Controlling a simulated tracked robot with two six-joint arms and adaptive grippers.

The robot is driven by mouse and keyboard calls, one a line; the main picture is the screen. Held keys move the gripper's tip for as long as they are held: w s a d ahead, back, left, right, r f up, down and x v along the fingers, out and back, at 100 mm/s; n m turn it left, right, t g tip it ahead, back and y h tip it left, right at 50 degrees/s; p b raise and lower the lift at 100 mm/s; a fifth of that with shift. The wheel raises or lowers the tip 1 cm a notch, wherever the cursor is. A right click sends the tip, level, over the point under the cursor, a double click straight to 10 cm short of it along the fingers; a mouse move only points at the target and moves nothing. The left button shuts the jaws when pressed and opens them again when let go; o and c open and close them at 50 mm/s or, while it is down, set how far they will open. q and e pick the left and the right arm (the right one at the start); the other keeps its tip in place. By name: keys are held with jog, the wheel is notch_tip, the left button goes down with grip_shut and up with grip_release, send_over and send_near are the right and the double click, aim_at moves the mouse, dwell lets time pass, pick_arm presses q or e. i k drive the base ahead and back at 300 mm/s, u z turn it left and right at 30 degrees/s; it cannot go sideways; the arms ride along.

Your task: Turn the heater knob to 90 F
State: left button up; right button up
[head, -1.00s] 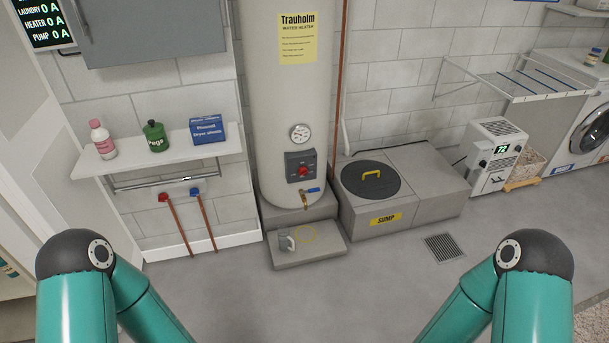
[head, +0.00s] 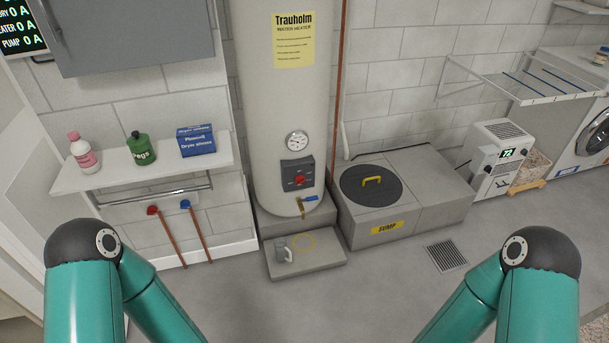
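The water heater (head: 282,100) is a tall cream cylinder labelled Trauholm, standing ahead of me at centre. Low on its front is a dark control box (head: 297,172) with a red knob (head: 300,180). The marks around the knob are too small to read. A round white dial gauge (head: 297,142) sits above the box. A blue-handled drain valve (head: 308,199) is below it. Only the upper links of my two arms show, at the lower left and lower right. Neither gripper is in view.
A grey sump box (head: 440,195) with a black lid (head: 371,184) stands right of the heater. A shelf (head: 110,177) with bottles and a box is at left. Open floor lies before me, with a drain grate (head: 447,255).

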aim_at(299, 179)
jog(key=u, duration=0.05)
jog(key=i, duration=1.4)
jog(key=u, duration=0.75)
jog(key=i, duration=0.6)
jog(key=u, duration=0.25)
jog(key=k, duration=0.95)
jog(key=u, duration=0.15)
jog(key=i, duration=0.95)
jog(key=z, duration=0.05)
